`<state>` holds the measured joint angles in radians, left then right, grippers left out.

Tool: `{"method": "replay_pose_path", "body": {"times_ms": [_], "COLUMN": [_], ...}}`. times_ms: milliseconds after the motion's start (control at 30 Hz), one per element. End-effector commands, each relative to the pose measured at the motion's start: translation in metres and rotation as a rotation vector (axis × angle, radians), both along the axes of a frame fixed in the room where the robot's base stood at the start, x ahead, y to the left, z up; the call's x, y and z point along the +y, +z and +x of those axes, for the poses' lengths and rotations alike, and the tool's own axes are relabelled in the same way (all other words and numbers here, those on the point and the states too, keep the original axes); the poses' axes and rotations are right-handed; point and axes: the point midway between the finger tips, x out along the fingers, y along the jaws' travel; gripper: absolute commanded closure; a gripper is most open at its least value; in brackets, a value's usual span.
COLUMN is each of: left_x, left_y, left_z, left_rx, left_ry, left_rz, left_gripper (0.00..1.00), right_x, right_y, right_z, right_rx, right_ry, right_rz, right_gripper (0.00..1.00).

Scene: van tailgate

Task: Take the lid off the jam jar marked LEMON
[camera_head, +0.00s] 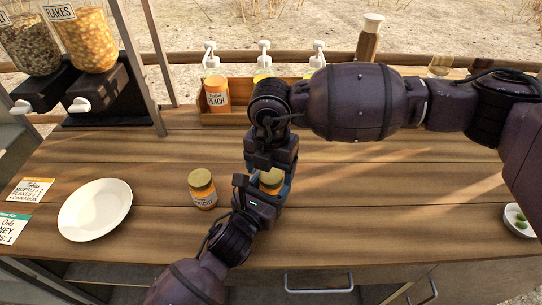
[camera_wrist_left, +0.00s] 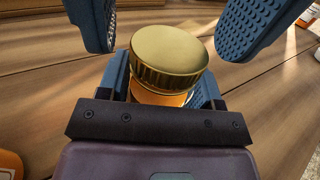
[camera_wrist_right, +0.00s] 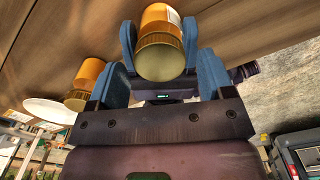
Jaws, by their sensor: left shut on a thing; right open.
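The lid is on the jar. My left gripper (camera_head: 268,192) is shut around the jar's body, below the lid. My right gripper (camera_head: 273,166) comes from above, open, its fingers spread on either side of the lid and apart from it. A second gold-lidded jar (camera_head: 202,189), its label partly readable as apricot, stands to the left.
A wooden crate (camera_head: 240,118) at the back holds a peach jar (camera_head: 217,94) and others, with white pump tops behind. A white plate (camera_head: 95,209) and order cards lie at left, below cereal dispensers (camera_head: 85,40). A small bowl (camera_head: 519,220) is at far right. The counter's right-centre is clear.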

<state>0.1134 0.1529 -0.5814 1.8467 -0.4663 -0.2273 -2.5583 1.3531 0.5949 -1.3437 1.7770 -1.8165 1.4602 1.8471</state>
Motion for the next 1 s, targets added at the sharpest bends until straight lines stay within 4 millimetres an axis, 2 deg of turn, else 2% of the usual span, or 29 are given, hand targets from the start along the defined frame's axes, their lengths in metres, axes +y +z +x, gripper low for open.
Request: {"method": "replay_pose_path", "body": {"times_ms": [133, 433, 767, 867, 1000], "left_x": [0.0000, 0.0000, 0.0000, 0.0001, 0.0001], "left_y": [-0.0006, -0.0006, -0.0005, -0.0005, -0.0005], "left_z": [-0.0001, -0.0001, 0.0000, 0.0000, 0.0000], "left_rx": [0.001, 0.001, 0.001, 0.001, 0.001], "left_ry": [0.000, 0.000, 0.000, 0.000, 0.000], "left_rz": [0.000, 0.000, 0.000, 0.000, 0.000], "left_gripper": [1.00, 1.00, 1.00, 1.00, 1.00], "right_x": [0.0001, 0.0001, 0.0000, 0.0000, -0.0001], "right_y": [-0.0086, -0.0103, -0.0101, -0.0100, -0.0098], "right_z": [-0.0001, -0.0001, -0.0001, -0.0001, 0.0001], "right_rx": [0.000, 0.000, 0.000, 0.000, -0.001], "right_ry": [0.000, 0.000, 0.000, 0.011, 0.117], "right_rz": [0.000, 0.001, 0.000, 0.000, 0.000], "right_gripper": [0.26, 0.26, 0.74, 0.75, 0.75]}}
